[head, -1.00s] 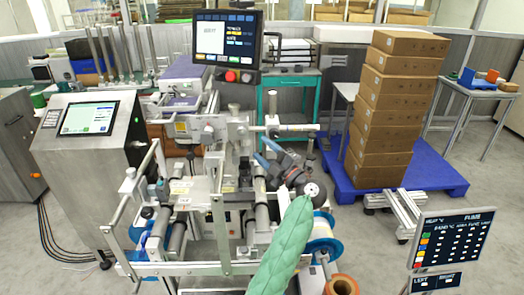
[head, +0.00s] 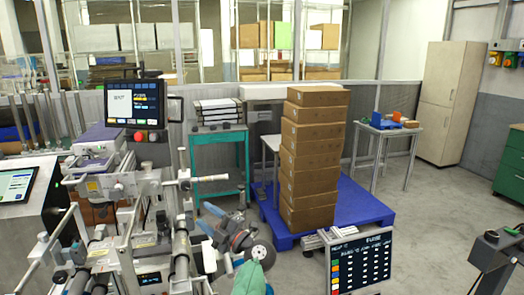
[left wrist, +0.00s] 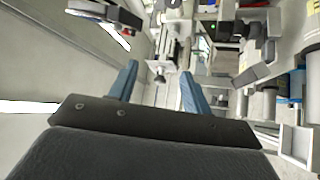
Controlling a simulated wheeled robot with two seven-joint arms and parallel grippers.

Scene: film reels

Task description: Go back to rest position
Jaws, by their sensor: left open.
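My left gripper (head: 207,219) is dark with blue fingers, at the end of a green-sleeved arm. It is low in the head view, at the right side of the labelling machine (head: 165,222). In the left wrist view its two blue fingers (left wrist: 158,88) stand apart with nothing between them, and grey metal machine parts lie beyond. My right gripper is not in view. No film reel shows clearly now.
A stack of brown boxes (head: 308,165) stands on a blue pallet (head: 365,208) to the right. A teal cart (head: 217,138) is behind the gripper. A control panel (head: 362,263) is at lower right. Grey floor (head: 430,215) is open at right.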

